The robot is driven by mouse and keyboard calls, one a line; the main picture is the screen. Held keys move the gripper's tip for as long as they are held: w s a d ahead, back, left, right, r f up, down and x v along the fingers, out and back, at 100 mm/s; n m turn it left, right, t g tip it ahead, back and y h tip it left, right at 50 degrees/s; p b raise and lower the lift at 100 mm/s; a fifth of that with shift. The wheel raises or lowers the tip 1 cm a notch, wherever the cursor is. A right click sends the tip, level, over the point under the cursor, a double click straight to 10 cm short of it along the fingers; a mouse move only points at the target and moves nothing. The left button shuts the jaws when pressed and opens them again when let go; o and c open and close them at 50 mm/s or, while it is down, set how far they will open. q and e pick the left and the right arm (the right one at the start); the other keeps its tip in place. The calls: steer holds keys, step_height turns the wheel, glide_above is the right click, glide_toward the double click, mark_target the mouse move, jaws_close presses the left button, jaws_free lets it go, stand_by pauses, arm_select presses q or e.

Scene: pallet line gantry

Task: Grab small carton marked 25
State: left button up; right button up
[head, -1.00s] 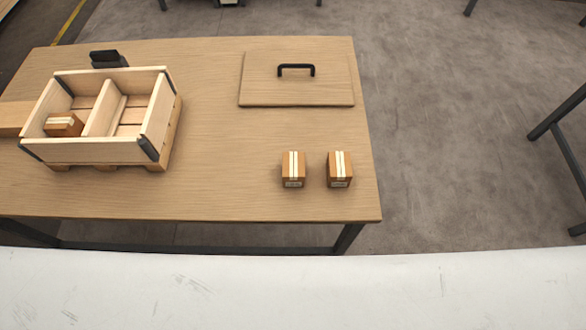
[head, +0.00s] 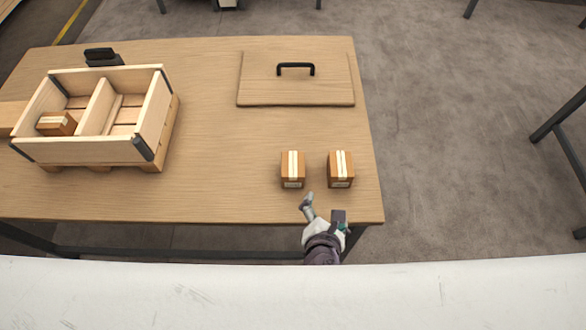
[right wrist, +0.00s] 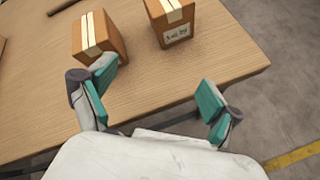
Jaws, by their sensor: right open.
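Two small brown cartons with pale tape stripes stand side by side near the table's front right corner: the left carton (head: 293,169) and the right carton (head: 341,169). The wrist view shows the left carton (right wrist: 100,41) and the right carton (right wrist: 171,20), with a label on the right one's front. The label marks are too small to read. My right gripper (head: 323,207) is open and empty at the table's front edge, just in front of the cartons. In the wrist view its left finger overlaps the left carton's lower edge; contact is unclear. My left gripper is out of view.
A wooden two-compartment pallet box (head: 82,151) stands at the left, with another carton (head: 57,123) in its left compartment. A wooden lid with a black handle (head: 296,88) lies behind the cartons. The table (head: 225,185) is clear between the box and the cartons.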

mark_target(293, 168)
steer(key=a+n, duration=0.2)
steer(key=a+r+n+t+y, duration=0.1)
steer(key=a+n, duration=0.1)
steer(key=n, duration=0.1)
steer(key=a+n+t+y, duration=0.1)
steer(key=a+n, duration=0.1)
steer(key=shift+a+r+n, duration=0.2)
steer(key=shift+r+n, duration=0.2)
steer(key=shift+w+a+t, duration=0.15)
steer(key=shift+w+t, duration=0.1)
steer(key=shift+t, duration=0.05)
steer(key=x, duration=0.7)
steer(key=shift+w+f, duration=0.1)
steer(key=shift+f, duration=0.05)
steer(key=shift+a+b+x, duration=0.15)
steer(key=shift+b+x, duration=0.1)
steer(key=shift+x, duration=1.2)
steer(key=shift+a+b+x, duration=0.1)
steer(key=shift+b+x, duration=0.1)
steer(key=shift+x, duration=1.25)
steer(key=shift+r, duration=0.25)
steer(key=c, duration=1.5)
